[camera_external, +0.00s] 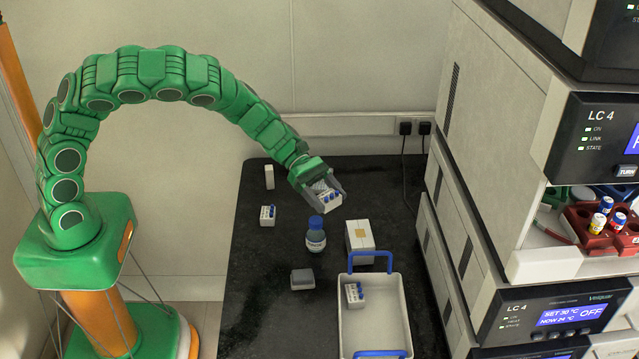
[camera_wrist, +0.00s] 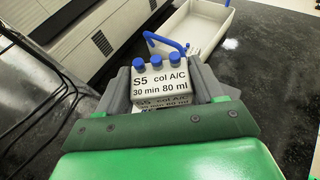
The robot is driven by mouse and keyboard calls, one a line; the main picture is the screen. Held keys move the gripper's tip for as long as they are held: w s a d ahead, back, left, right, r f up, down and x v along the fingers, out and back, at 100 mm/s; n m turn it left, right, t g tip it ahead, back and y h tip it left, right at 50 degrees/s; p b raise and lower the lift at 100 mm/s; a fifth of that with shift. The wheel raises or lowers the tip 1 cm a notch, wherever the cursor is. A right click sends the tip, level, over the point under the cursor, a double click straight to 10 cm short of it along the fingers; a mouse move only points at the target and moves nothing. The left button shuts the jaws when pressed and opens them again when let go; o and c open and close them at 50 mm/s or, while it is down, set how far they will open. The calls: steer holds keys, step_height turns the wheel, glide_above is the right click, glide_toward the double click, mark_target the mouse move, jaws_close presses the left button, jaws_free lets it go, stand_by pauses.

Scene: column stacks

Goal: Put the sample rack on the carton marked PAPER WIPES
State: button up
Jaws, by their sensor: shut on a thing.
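My gripper (camera_external: 329,193) is shut on a white sample rack (camera_external: 327,203) with blue caps and holds it above the back part of the dark bench. In the wrist view the rack (camera_wrist: 160,85) sits between the grey fingers, its label reading "S5 col A/C 30 min 80 ml". A white carton (camera_external: 358,243) with a tan patch on top stands on the bench, to the right of and nearer the camera than the held rack. No PAPER WIPES lettering can be read on it.
A blue-capped bottle (camera_external: 316,236) stands just left of the carton. A white tray with blue handles (camera_external: 401,318) holds another rack (camera_external: 354,294). A further rack (camera_external: 267,216), a small white block (camera_external: 269,177) and a grey box (camera_external: 302,279) are on the bench. Instruments (camera_external: 480,200) line the right.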

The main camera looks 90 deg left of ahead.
steer(key=s+r+m+g+h, duration=0.2)
steer(key=s+r+m+g, duration=0.1)
steer(key=s, duration=0.2)
steer(key=shift+w+d+f, duration=0.1)
steer(key=shift+w+f, duration=0.5)
steer(key=shift+w, duration=0.75)
steer(key=shift+w+d+f, duration=0.1)
steer(key=shift+w+f, duration=0.5)
steer(key=shift+w, duration=0.75)
steer(key=shift+w+f, duration=0.6)
steer(key=shift+w, duration=0.75)
glide_above(359, 232)
steer(key=shift+s+d+f, duration=0.1)
steer(key=shift+s+f, duration=0.05)
steer(key=shift+f, duration=2.85)
steer(key=shift+f, duration=0.1)
steer(key=shift+w+f, duration=0.1)
steer(key=shift+w, duration=0.15)
steer(key=shift+f, duration=1.5)
steer(key=shift+f, duration=0.15)
steer(key=o, duration=1)
steer(key=shift+o, duration=0.2)
